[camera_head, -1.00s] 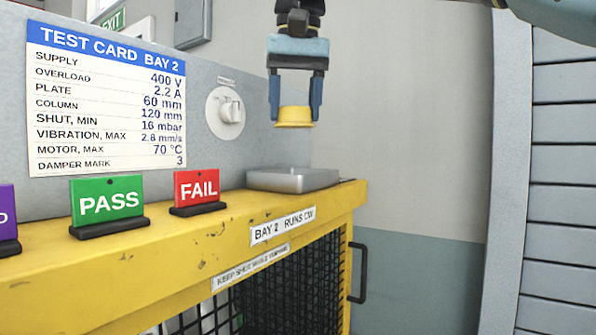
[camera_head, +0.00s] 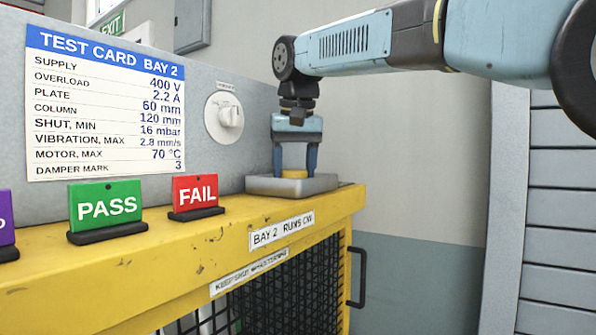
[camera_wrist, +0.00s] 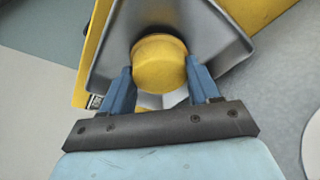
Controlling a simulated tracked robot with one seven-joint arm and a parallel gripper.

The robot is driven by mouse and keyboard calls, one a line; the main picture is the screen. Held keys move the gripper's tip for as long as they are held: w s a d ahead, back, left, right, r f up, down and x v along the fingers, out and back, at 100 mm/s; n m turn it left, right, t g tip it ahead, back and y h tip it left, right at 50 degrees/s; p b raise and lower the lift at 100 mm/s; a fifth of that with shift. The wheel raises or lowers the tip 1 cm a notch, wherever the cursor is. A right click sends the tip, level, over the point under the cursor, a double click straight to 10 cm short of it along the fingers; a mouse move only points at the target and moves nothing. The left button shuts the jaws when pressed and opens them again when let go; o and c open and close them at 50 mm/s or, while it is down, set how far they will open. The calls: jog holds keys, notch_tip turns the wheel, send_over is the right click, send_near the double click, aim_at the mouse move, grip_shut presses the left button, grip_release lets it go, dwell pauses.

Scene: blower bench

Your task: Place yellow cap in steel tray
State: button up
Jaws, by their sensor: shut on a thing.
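The yellow cap (camera_head: 294,174) is between the blue fingers of my gripper (camera_head: 295,172), which is shut on it. The wrist view also shows the cap (camera_wrist: 159,63), round side toward the camera, with a finger of my gripper (camera_wrist: 160,82) on each side. The steel tray (camera_head: 262,185) sits at the right end of the yellow bench top. The cap is inside the tray's outline, low at its rim. The tray's wall hides the cap's lower part in the head view, so I cannot tell whether it touches the tray floor. The tray (camera_wrist: 112,46) surrounds the cap in the wrist view.
A red FAIL sign (camera_head: 195,192) and a green PASS sign (camera_head: 105,205) stand on the yellow bench (camera_head: 150,257) left of the tray. A grey panel with a round dial (camera_head: 230,115) rises behind. Open space lies right of the bench.

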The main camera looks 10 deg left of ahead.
jog(key=shift+f, duration=0.35)
jog(key=o, duration=1)
jog(key=shift+o, duration=0.2)
jog(key=v, duration=1.2)
jog(key=shift+w+r, duration=0.1)
